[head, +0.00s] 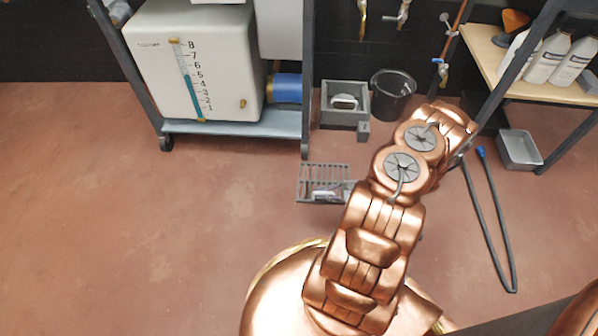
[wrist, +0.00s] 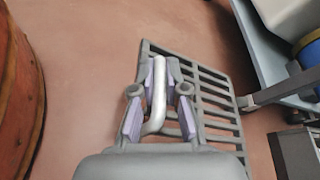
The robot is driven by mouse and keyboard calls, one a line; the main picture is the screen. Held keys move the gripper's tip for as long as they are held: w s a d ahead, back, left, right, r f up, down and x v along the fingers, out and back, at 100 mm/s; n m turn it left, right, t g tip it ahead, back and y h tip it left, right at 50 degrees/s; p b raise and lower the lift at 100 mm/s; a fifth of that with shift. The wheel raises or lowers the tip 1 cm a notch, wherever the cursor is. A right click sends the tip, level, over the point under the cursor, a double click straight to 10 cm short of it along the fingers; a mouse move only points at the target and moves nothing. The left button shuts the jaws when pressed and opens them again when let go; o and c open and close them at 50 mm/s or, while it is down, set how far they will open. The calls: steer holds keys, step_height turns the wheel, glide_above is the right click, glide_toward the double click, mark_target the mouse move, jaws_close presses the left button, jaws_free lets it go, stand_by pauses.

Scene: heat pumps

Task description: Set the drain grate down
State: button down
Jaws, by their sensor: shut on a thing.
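The drain grate (head: 318,178) is a grey slatted panel, seen in the head view left of my arm. In the wrist view the grate (wrist: 215,108) spreads behind and to the right of my fingers, with a silver bar handle (wrist: 158,85) near its left side. My gripper (wrist: 157,95) is shut on this handle, with a purple-padded finger on each side. In the head view my arm hides most of the gripper. I cannot tell whether the grate touches the floor or hangs just above it.
A grey square box (head: 345,118) with a pale object inside stands behind the grate, beside a black bucket (head: 392,94). A wheeled rack (head: 235,128) with a white tank stands at the left. A grey hose (head: 489,218) lies right. Open floor (head: 130,230) stretches left.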

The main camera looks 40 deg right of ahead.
mark_target(301, 173)
steer(key=w+b, duration=0.1)
steer(key=w, duration=0.3)
steer(key=w+f+b, duration=0.1)
steer(key=w+b, duration=0.1)
steer(key=w, duration=0.3)
steer(key=w+d+b, duration=0.1)
steer(key=w, duration=0.4)
steer(key=shift+f, duration=0.2)
steer(key=shift+f+b, duration=1.2)
steer(key=shift+f, duration=0.5)
steer(key=shift+f, duration=0.15)
steer(key=c, duration=1.2)
jaws_free()
